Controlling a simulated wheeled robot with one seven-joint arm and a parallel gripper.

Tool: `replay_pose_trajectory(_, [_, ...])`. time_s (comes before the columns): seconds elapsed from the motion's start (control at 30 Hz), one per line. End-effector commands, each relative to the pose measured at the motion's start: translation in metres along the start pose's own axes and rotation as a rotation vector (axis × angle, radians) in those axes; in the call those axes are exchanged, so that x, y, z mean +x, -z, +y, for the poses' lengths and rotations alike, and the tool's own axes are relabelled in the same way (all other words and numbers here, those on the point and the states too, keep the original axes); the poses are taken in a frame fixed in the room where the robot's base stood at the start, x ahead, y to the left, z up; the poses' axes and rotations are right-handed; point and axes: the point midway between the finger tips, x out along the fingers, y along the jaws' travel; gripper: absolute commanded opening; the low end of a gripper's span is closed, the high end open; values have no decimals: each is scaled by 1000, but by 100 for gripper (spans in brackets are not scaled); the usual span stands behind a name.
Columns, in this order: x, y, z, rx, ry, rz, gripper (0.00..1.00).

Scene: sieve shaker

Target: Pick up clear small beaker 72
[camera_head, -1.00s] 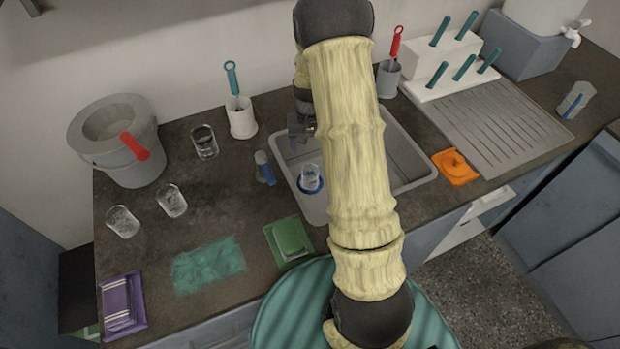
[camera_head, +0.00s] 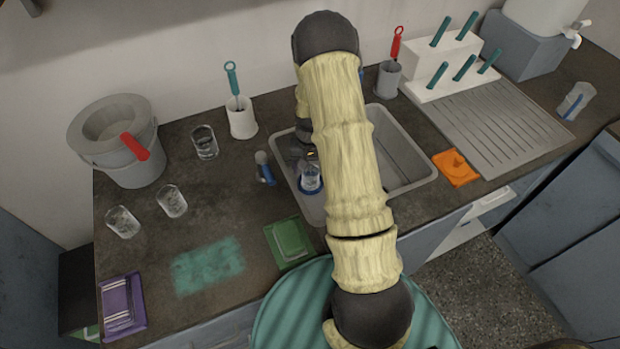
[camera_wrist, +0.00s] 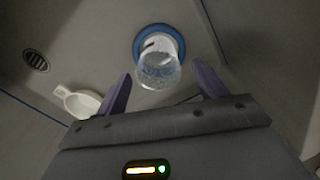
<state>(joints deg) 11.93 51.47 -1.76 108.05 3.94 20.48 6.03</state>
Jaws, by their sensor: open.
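A clear beaker (camera_head: 311,178) stands on a round blue base in the sink, close to its left wall in the head view. In the wrist view the beaker (camera_wrist: 157,68) appears just beyond and between the two purple fingers of my gripper (camera_wrist: 160,84). The fingers are apart, with nothing held between them. In the head view my gripper is mostly hidden behind my arm, just above and behind the beaker. Three similar clear glass beakers stand on the counter: one at the back (camera_head: 204,142) and two at the left (camera_head: 172,201) (camera_head: 123,222). I cannot read any number on them.
The sink (camera_head: 408,183) surrounds the beaker; its drain (camera_wrist: 36,61) and a white cup-like item with a handle (camera_wrist: 82,102) show in the wrist view. A green sponge tray (camera_head: 290,241) lies in front.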

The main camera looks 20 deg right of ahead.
Motion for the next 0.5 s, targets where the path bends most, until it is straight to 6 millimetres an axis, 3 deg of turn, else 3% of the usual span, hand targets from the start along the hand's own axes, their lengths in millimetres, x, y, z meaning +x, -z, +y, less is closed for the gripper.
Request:
replay_pose_trajectory(0.23, [37,-5,1,0,-1,-4,70])
replay_pose_trajectory(0.5, [44,-4,1,0,0,-1,70])
